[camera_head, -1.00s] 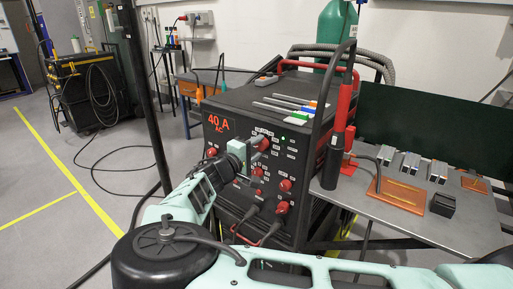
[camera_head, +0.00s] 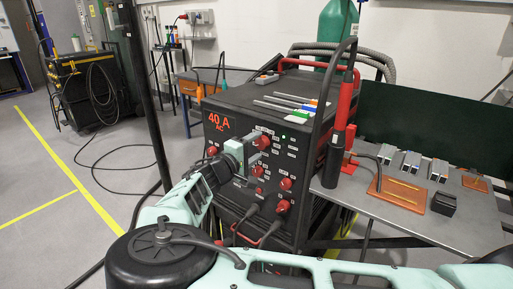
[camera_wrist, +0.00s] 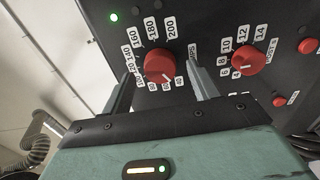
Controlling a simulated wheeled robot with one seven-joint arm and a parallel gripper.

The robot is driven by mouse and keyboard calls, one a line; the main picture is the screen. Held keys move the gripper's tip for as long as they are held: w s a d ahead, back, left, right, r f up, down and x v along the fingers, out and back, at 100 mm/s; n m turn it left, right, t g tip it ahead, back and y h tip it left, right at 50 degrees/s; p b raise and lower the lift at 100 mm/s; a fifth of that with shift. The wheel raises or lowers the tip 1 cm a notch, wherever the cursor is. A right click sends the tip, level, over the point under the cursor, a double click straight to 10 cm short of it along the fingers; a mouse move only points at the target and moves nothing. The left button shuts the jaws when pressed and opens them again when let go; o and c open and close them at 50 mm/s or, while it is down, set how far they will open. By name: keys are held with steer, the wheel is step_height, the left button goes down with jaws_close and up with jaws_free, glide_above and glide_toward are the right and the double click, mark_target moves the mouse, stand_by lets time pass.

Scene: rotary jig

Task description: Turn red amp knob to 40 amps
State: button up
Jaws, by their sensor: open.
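The red amp knob (camera_wrist: 158,64) sits on the black front panel of the welder, ringed by white number labels up to 200. Its white pointer mark faces down and slightly right in the wrist view, toward low-end labels too small to read surely. In the head view the knob (camera_head: 265,142) shows just beyond the fingers. The red display (camera_head: 217,121) reads 40 A, AC. My gripper (camera_wrist: 160,88) is open, with one finger on each side of the knob's position and visible gaps to it. Depth between fingertips and knob is hard to tell.
A second red knob (camera_wrist: 249,62) is right of the right finger, with smaller red knobs further right. Cables (camera_head: 250,222) plug in low on the panel.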

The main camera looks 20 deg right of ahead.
steer(key=b+v, duration=0.2)
steer(key=v, duration=1.4)
steer(key=shift+a, duration=0.15)
steer(key=s+d+f+m+g+y+p, duration=0.2)
steer(key=s+d+f+g+y, duration=0.3)
steer(key=s+d+f+g, duration=0.45)
steer(key=s+r+n+y+p, duration=0.1)
steer(key=s+r+y, duration=0.4)
steer(key=s+r, duration=0.3)
steer(key=s+a+r+n+g+y+p, duration=0.1)
steer(key=s+r+y, duration=0.4)
steer(key=s, duration=0.9)
step_height(320, 180, up, 3)
steer(key=shift+s+a+r, duration=0.2)
steer(key=shift+s+r, duration=0.05)
steer(key=shift+s, duration=0.15)
